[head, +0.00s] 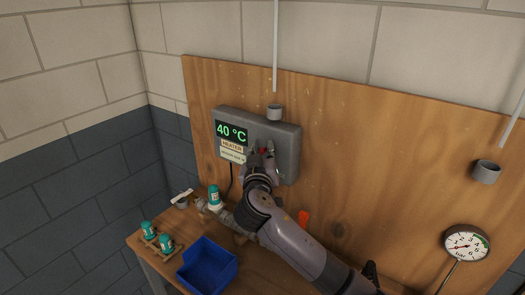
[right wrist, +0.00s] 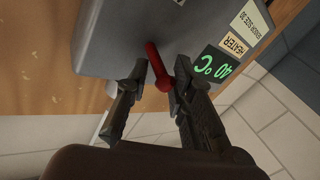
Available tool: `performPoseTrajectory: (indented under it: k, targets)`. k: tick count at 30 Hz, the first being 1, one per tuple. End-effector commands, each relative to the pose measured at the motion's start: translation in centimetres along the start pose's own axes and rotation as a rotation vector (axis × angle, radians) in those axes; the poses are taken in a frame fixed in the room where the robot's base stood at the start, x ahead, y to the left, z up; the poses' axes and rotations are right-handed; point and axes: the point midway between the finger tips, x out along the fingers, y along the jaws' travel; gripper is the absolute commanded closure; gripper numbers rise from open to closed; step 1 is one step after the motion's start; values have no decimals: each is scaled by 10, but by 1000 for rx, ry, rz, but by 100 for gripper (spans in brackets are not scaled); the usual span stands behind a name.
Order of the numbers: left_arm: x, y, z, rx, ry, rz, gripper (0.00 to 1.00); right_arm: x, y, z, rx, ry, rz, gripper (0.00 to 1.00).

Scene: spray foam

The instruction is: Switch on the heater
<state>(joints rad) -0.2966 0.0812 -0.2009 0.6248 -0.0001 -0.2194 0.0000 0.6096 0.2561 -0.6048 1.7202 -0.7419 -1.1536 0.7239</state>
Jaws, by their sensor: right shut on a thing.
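The heater (head: 289,137) is a grey box on the wooden board, with a green display reading 40 °C and a label "HEATER". It also shows upside down in the right wrist view (right wrist: 115,40). A red lever (right wrist: 156,62) with a round knob sticks out of the box's front. My right gripper (right wrist: 159,88) has its fingers on both sides of the lever near the knob, shut on it. In the head view my right gripper (head: 262,155) is in front of the box and mostly covers the lever. My left gripper is not in view.
A blue bin (head: 207,268) stands on the wooden bench below. Teal-labelled bottles (head: 149,230) stand at the bench's left. A pressure gauge (head: 466,244) is at the lower right. Grey pipe fittings (head: 486,172) are on the board.

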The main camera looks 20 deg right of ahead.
Motion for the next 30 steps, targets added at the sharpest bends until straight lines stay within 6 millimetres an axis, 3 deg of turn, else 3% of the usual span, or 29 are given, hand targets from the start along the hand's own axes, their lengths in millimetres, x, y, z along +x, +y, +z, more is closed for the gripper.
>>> performPoseTrajectory:
  k: [5, 15, 26, 27, 30]
  targets:
    - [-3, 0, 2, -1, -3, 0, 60, -1, -4, 0, 8, -14, -13, 100]
    - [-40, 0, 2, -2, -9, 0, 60, 2, 1, -11, 124, -202, -74, 100]
    - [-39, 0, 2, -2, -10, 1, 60, 2, 0, -7, 134, -221, -82, 100]
    - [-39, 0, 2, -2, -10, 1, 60, 2, 0, -7, 133, -221, -81, 76]
    - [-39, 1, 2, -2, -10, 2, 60, 2, 0, -7, 133, -221, -80, 69]
